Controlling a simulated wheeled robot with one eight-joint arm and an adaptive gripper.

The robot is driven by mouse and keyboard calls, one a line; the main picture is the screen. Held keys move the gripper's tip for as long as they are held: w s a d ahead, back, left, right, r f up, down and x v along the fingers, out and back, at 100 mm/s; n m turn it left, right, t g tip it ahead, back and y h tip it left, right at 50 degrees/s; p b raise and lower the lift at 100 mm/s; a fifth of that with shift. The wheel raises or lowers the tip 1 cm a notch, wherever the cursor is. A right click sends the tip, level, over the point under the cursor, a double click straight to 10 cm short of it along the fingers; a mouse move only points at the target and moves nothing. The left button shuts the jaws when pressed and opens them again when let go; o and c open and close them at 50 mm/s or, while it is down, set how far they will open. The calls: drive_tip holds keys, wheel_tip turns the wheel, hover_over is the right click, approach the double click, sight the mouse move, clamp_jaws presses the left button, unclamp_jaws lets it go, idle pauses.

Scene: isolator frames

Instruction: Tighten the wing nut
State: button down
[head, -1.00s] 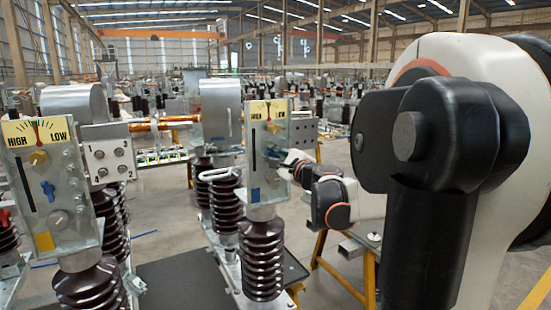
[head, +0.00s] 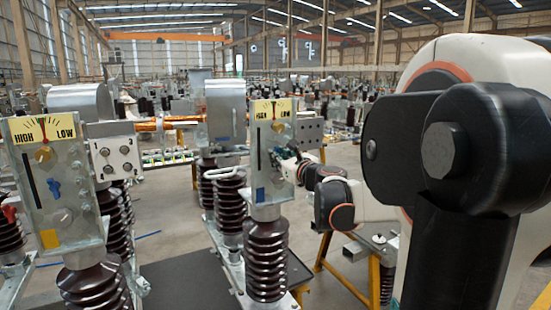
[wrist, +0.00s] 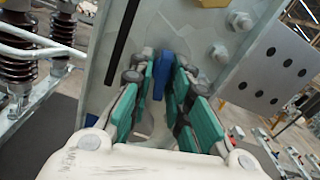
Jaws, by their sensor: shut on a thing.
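A blue wing nut (wrist: 164,75) is on a metal panel, between the green-padded fingers of my gripper (wrist: 163,88) in the wrist view. The fingers are shut on it, with pads on both sides; the lower part of the nut is hard to make out. In the head view, my gripper (head: 285,160) reaches from the right to the face of the middle panel (head: 264,175), which carries a HIGH/LOW gauge. The nut cannot be made out there. Another blue wing nut (head: 54,188) shows on the left panel (head: 75,215), away from my gripper.
Ribbed brown insulators (head: 265,258) carry the panels. A bracket plate with several holes (head: 310,132) stands right of the middle panel, close to my wrist. A white bent rod (wrist: 35,42) is at left in the wrist view. A yellow trestle (head: 326,265) stands below my arm.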

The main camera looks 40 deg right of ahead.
drive_tip(key=shift+m, duration=0.3)
idle(0.4)
drive_tip(key=c, duration=1.7)
unclamp_jaws()
